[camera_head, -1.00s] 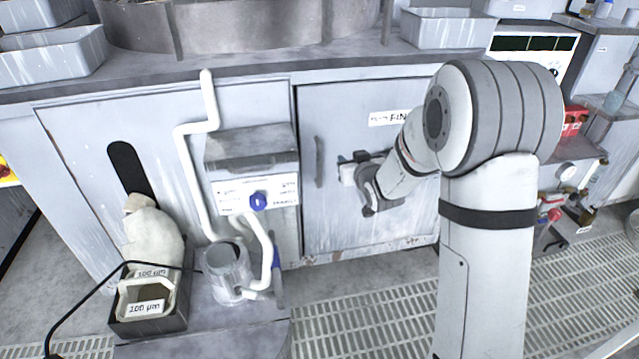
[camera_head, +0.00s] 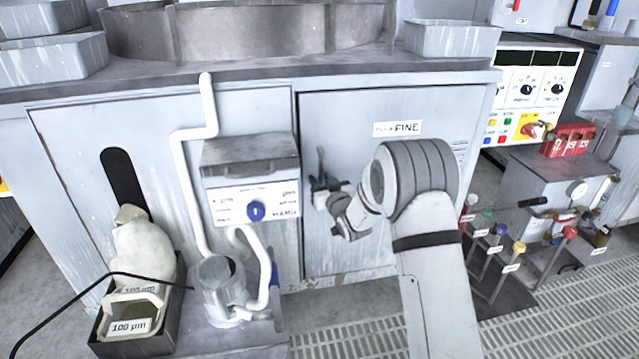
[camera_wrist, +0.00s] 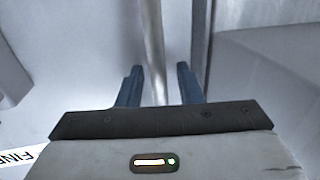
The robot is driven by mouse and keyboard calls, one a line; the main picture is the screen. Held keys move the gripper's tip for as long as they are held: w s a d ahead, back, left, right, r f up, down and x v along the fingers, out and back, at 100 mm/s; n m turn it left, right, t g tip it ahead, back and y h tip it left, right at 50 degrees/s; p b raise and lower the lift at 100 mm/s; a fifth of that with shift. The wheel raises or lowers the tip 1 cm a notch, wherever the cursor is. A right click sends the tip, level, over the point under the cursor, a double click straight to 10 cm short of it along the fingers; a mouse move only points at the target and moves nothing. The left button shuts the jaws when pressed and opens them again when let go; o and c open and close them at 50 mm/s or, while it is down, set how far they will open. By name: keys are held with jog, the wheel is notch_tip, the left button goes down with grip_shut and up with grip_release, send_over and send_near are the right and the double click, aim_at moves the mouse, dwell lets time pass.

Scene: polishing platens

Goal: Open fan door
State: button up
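In the wrist view the handle (camera_wrist: 153,45) runs down between the two blue fingertips of my gripper (camera_wrist: 159,70). The fingers are apart, with a gap on each side of the bar. The label also shows at the wrist view's left edge (camera_wrist: 20,158).
A box with a blue knob (camera_head: 250,190) and white pipes stands left of the door. Valves with coloured knobs (camera_head: 500,230) stand to the right. Grated floor (camera_head: 350,340) lies in front.

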jog(key=shift+w, duration=0.1)
jog(key=shift+c, duration=0.3)
grip_shut()
jog(key=shift+a, duration=0.1)
